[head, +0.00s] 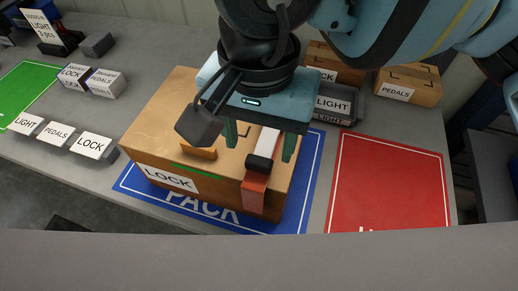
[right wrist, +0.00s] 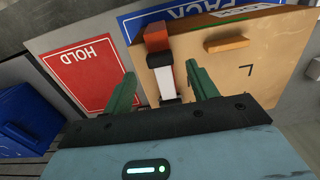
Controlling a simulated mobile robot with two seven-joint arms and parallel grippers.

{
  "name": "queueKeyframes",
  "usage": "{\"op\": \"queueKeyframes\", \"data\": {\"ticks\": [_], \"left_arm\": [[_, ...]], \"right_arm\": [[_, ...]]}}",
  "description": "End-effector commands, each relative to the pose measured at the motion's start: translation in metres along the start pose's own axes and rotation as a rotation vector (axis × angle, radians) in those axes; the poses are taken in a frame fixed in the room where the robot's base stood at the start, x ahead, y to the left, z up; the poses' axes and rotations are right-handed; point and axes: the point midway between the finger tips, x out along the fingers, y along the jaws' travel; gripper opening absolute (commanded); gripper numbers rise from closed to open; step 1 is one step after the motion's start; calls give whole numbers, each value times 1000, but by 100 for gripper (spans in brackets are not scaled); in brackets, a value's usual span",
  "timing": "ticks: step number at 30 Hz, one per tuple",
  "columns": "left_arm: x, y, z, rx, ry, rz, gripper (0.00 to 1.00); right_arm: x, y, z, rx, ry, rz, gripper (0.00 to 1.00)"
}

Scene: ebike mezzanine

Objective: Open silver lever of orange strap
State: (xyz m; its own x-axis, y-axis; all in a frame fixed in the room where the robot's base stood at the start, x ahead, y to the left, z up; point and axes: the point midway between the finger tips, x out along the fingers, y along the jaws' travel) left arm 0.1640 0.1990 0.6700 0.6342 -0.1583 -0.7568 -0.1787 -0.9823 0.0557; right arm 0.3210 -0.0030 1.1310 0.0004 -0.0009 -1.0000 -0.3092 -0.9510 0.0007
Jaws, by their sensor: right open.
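The cardboard box (head: 150,120) labelled LOCK lies on the blue PACK mat (head: 128,184). An orange strap (head: 254,195) hangs over its near side, with a black buckle (head: 260,163) at the top edge. The pale silver lever (head: 268,140) lies on the box top behind the buckle; the right wrist view shows the lever (right wrist: 164,78) and the strap (right wrist: 152,30) too. My right gripper (head: 260,143) points down over the box, its green fingers open on either side of the lever, apparently without touching it. Part of the lever is hidden under the gripper. My left gripper is not in view.
A red mat (head: 385,185) lies right of the box, mostly clear. Labelled boxes, such as PEDALS (head: 408,84) and LIGHT (head: 336,103), stand behind. Small labelled blocks (head: 92,145) and a green mat (head: 30,88) are at the left. An orange handle-like piece (head: 200,153) sits on the box.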

Motion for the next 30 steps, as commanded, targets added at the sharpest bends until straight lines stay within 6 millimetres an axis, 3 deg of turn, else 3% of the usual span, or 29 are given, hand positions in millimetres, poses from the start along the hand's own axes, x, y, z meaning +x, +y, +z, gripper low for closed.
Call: {"op": "queueKeyframes", "data": {"ticks": [9, 20, 30], "left_arm": [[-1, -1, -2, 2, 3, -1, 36], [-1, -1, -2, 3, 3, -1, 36], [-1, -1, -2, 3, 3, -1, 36]], "right_arm": [[36, 0, 0, 0, -1, 0, 58], [41, 0, 0, 0, -1, -1, 57], [41, 0, 0, 0, -1, -1, 12]]}}
